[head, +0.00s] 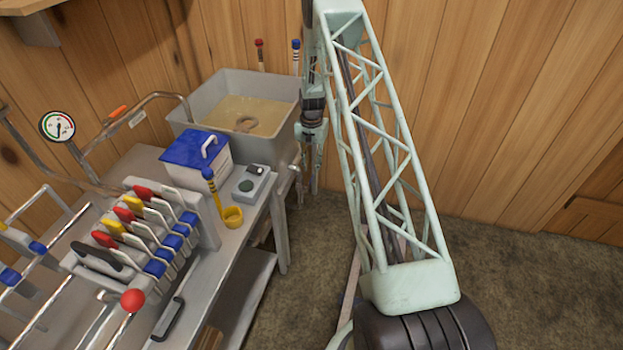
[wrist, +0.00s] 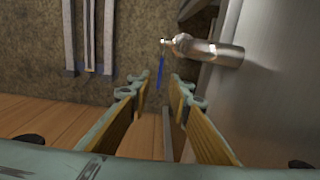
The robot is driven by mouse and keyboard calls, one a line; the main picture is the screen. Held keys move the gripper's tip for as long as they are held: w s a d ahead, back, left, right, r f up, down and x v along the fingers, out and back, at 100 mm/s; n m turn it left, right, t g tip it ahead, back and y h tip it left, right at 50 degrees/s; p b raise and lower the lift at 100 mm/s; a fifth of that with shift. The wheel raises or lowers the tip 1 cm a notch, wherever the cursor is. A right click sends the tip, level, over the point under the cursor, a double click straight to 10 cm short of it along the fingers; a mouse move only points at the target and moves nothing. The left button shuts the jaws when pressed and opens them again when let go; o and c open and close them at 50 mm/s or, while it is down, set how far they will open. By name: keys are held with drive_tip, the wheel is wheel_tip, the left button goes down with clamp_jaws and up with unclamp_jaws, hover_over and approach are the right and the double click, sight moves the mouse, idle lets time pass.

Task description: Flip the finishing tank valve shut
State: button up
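The finishing tank (head: 182,108) is a grey open basin with tan liquid, at the back of the bench in the head view. In the wrist view, the valve (wrist: 215,52) is a metal spout coming from a grey wall (wrist: 275,95) at the right. Its thin blue handle (wrist: 160,72) hangs from the spout's end, pointing down the picture. My gripper (wrist: 158,90) is open and empty, its two fingers apart. The handle shows between and beyond the fingertips; I see no contact. In the head view, my gripper (head: 316,170) is beside the tank's right side, partly hidden by my arm.
A gauge (head: 57,127) stands at the left. The wooden wall (head: 520,110) is behind; the floor at right is clear.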

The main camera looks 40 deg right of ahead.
sight(312, 178)
drive_tip(key=shift+f+b, duration=0.55)
drive_tip(key=shift+f, duration=2.85)
clamp_jaws()
